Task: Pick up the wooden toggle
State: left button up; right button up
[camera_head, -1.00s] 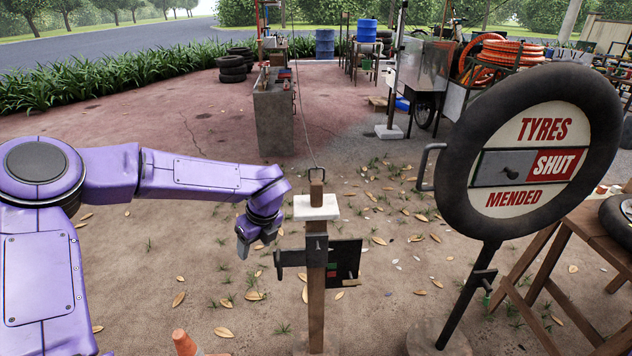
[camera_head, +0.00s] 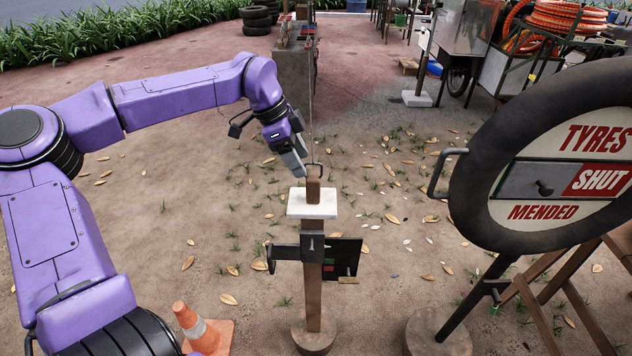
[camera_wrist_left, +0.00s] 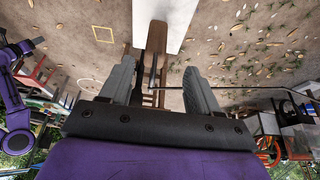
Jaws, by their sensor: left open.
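The wooden toggle (camera_head: 313,190) is a small brown upright block with a dark wire loop at its top. It stands on the white plate (camera_head: 312,209) of a wooden post (camera_head: 313,300). My left gripper (camera_head: 302,166) is just above and slightly left of the toggle, tilted down to the right. Its jaws are open and empty. In the left wrist view the two grey fingers (camera_wrist_left: 160,78) are spread apart, with the toggle (camera_wrist_left: 157,45) between and beyond their tips, in front of the white plate (camera_wrist_left: 165,18).
A dark bracket and panel (camera_head: 342,256) are fixed to the post under the plate. A thin cord rises from the toggle's loop. A round tyre sign (camera_head: 475,165) reading "TYRES SHUT MENDED" stands at the right. An orange cone (camera_head: 200,328) stands front left. Leafy bare ground lies around.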

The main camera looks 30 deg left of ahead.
aim_at(312, 177)
pick_arm(q)
jog(key=p+x, duration=0.1)
jog(key=x, duration=0.2)
jog(key=d+p+x, duration=0.1)
jog(key=x, duration=0.2)
jog(key=shift+w+d, duration=0.1)
jog(key=shift+f, duration=0.2)
jog(key=c, duration=1)
jog(key=shift+c, duration=0.2)
jog(key=shift+r, duration=0.15)
